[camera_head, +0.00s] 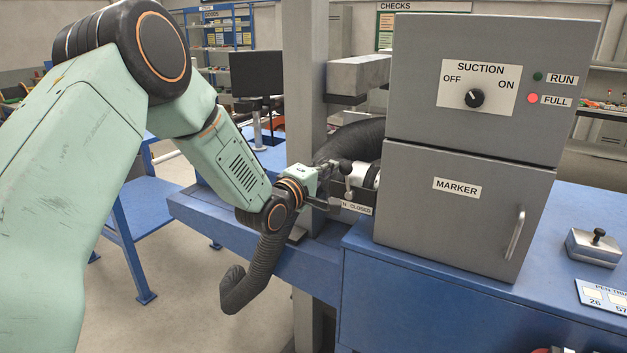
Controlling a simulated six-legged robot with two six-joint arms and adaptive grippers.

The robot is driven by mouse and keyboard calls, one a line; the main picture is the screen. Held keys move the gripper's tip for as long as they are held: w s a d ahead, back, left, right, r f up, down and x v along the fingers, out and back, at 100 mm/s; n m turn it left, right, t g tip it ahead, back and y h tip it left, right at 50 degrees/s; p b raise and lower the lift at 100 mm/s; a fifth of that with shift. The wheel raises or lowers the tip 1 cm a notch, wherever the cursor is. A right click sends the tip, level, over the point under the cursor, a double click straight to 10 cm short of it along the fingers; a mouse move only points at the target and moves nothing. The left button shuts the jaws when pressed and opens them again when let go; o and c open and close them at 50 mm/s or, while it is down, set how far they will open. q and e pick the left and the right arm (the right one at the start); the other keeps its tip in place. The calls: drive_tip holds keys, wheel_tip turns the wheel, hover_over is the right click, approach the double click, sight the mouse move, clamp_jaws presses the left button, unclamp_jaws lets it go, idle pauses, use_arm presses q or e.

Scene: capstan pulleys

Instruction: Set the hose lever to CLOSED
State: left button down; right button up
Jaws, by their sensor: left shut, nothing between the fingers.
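The hose valve (364,178) is a pale fitting on the left side of the grey cabinet. A small grey lever (348,182) with a rounded end stands at it. A label (351,207) below ends in CLOSED; its left part is covered by my gripper. My left gripper (328,190) is shut and empty, just left of the lever. I cannot tell whether its fingers touch the lever. The lever's exact setting is hard to read, as my gripper partly covers this area. My right gripper is not in view.
A black ribbed hose (358,140) runs behind the valve, and a hose length (262,270) hangs below my left wrist. The grey cabinet (465,185) has a suction knob, a lit red FULL lamp and a MARKER door. A grey post (305,90) stands behind my gripper.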

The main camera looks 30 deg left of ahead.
use_arm(q)
drive_tip(key=d+m, duration=0.2)
drive_tip(key=m, duration=0.1)
drive_tip(key=shift+d+r+m, duration=0.3)
drive_tip(key=shift+d+r, duration=0.05)
drive_tip(key=shift+r, duration=0.05)
drive_tip(key=shift+s+d+f+m+g+y, duration=0.1)
drive_tip(key=shift+d+f+m+g+y, duration=0.1)
drive_tip(key=shift+d+m, duration=1)
drive_tip(key=shift+d+f+m+g+y, duration=0.1)
drive_tip(key=shift+d+f+m+y, duration=0.1)
drive_tip(key=shift+d+m, duration=0.95)
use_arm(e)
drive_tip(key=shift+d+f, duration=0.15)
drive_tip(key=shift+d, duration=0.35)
